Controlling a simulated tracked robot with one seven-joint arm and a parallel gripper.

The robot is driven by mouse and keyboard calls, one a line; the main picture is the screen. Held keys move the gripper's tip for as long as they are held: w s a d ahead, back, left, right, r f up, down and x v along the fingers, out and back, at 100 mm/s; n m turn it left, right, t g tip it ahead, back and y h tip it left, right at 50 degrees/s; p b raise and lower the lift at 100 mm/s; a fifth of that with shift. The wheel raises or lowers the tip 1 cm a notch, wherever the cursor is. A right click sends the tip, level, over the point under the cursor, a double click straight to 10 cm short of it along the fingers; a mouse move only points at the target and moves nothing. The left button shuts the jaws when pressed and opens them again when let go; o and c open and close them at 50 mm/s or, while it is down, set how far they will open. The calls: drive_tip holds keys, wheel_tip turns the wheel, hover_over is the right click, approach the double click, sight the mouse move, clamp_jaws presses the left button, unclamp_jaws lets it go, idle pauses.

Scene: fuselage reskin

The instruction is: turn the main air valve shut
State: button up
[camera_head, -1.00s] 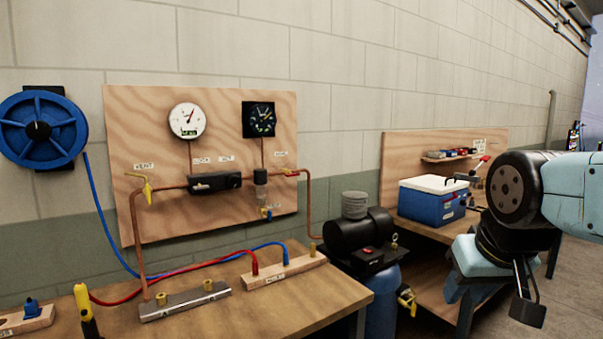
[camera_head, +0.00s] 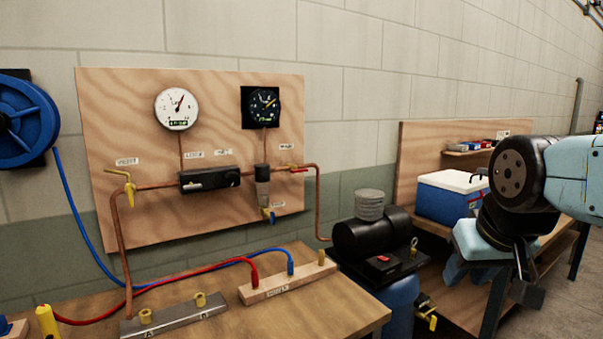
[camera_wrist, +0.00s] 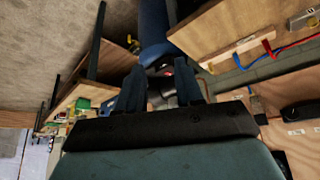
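I cannot tell from the labels which valve is the main one. My gripper (camera_head: 465,278) points downward at the right, well apart from the panel. Its two dark fingers also show in the wrist view (camera_wrist: 162,85), spread with nothing held between them.
A workbench (camera_head: 335,300) with a metal manifold (camera_head: 175,316) and red and blue hoses stands before the panel. A black compressor (camera_head: 372,236) on a blue tank stands between the bench and my gripper. A blue cooler (camera_head: 450,197) sits on a second bench behind. Floor shows at right.

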drive_tip(key=w+r+n+t, duration=0.2)
drive_tip(key=w+n, duration=0.1)
drive_tip(key=w, duration=0.7)
drive_tip(key=w+r+n+t, duration=0.2)
drive_tip(key=w, duration=0.8)
drive_tip(key=n+t+y, duration=0.5)
drive_tip(key=n+y, duration=0.5)
drive_tip(key=n, duration=1)
approach(300, 171)
drive_tip(key=x, duration=1.1)
drive_tip(key=shift+w+d+f, duration=0.15)
drive_tip(key=shift+w, duration=0.05)
